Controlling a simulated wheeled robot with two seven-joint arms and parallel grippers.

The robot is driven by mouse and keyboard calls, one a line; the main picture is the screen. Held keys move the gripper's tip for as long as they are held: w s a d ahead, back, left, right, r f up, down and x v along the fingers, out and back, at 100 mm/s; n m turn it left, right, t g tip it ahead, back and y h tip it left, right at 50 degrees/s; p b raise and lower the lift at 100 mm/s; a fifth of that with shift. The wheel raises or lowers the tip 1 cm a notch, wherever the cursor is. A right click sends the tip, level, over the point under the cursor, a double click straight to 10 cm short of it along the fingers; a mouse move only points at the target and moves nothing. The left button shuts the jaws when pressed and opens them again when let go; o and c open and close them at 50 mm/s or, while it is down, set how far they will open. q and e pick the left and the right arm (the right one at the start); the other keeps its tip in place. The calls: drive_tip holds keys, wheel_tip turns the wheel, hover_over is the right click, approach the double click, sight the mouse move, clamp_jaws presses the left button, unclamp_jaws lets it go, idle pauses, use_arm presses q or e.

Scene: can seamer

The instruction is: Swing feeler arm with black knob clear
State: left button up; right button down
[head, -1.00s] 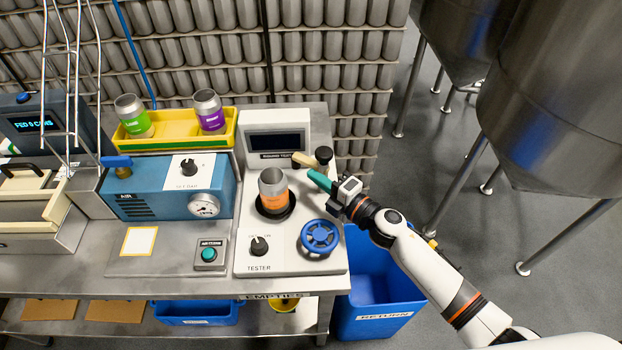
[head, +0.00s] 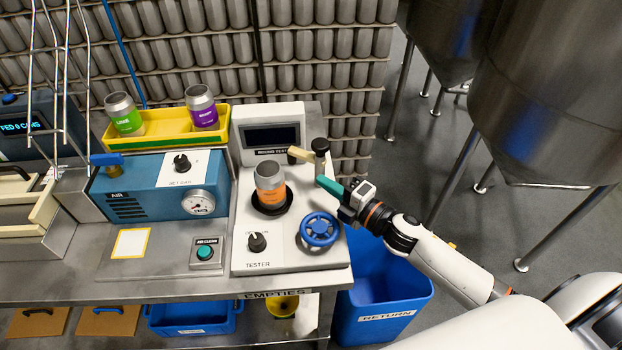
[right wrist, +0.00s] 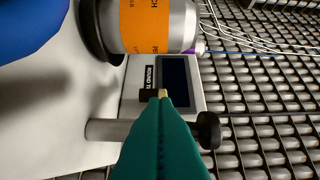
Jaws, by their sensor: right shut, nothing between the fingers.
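The feeler arm (head: 302,155) is a short beige bar on a grey post topped by a black knob (head: 320,146), at the tester's back right. It points left toward the orange-labelled can (head: 270,184). My right gripper (head: 320,181) has teal fingers, shut and empty, just in front of the post and below the knob. In the right wrist view the fingers (right wrist: 161,100) cross in front of the post (right wrist: 108,130), with the black knob (right wrist: 208,130) to their right. They hide part of the feeler arm; I cannot tell whether they touch the post. My left gripper is out of view.
The tester (head: 300,256) carries a blue handwheel (head: 319,230) close to my right gripper and a display box (head: 270,113) behind. A blue air unit (head: 135,190) stands left. A blue return bin (head: 385,290) is below my right arm. Steel tanks stand right.

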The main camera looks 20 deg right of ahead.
sight(293, 156)
drive_tip(key=p+x, duration=0.1)
drive_tip(key=x, duration=0.7)
drive_tip(key=shift+p, duration=0.35)
drive_tip(key=shift+d, duration=0.1)
drive_tip(key=shift+w+d, duration=0.3)
drive_tip(key=shift+w, duration=0.15)
